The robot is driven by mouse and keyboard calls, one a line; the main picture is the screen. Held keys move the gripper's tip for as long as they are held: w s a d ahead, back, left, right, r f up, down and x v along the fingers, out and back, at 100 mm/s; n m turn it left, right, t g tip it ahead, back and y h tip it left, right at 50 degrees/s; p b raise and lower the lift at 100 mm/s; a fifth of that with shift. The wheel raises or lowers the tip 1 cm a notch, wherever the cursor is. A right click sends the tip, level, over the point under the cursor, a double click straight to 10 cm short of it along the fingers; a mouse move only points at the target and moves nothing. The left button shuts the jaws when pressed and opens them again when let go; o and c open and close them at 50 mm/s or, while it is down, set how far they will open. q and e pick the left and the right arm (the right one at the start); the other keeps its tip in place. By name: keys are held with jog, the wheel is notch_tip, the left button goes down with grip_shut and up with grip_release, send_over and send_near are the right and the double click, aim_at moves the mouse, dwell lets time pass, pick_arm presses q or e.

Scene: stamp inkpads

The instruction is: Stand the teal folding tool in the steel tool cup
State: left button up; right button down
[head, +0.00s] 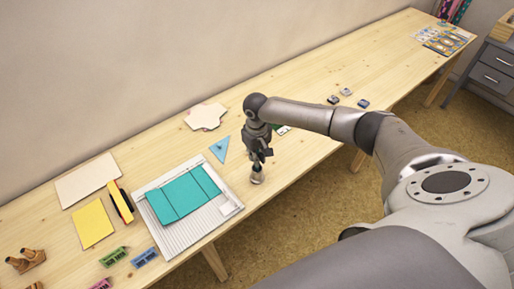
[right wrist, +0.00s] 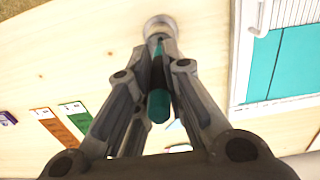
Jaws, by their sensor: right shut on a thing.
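My right gripper (head: 259,157) points down over the front part of the workbench and is shut on the teal folding tool (right wrist: 158,104). In the right wrist view the tool lies between the fingers and runs toward the fingertips. The steel tool cup (head: 257,176) stands on the bench right below the fingertips. It also shows in the right wrist view (right wrist: 158,24), just beyond the fingertips. The fingers hide the tool's far end, so I cannot tell how deep it is in the cup. My left gripper is not in view.
A white scoring board (head: 229,207) with a teal folded card (head: 182,196) lies left of the cup. A blue triangle (head: 220,149) lies behind it. Small pads (head: 346,92) lie farther right. The bench's front edge is close to the cup.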

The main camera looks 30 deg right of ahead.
jog(key=shift+f, duration=0.1)
jog(key=c, duration=1.4)
grip_release()
jog(key=shift+c, duration=0.2)
notch_tip(320, 180, up, 12)
jog(key=shift+a+f, duration=0.1)
jog(key=shift+a, duration=0.05)
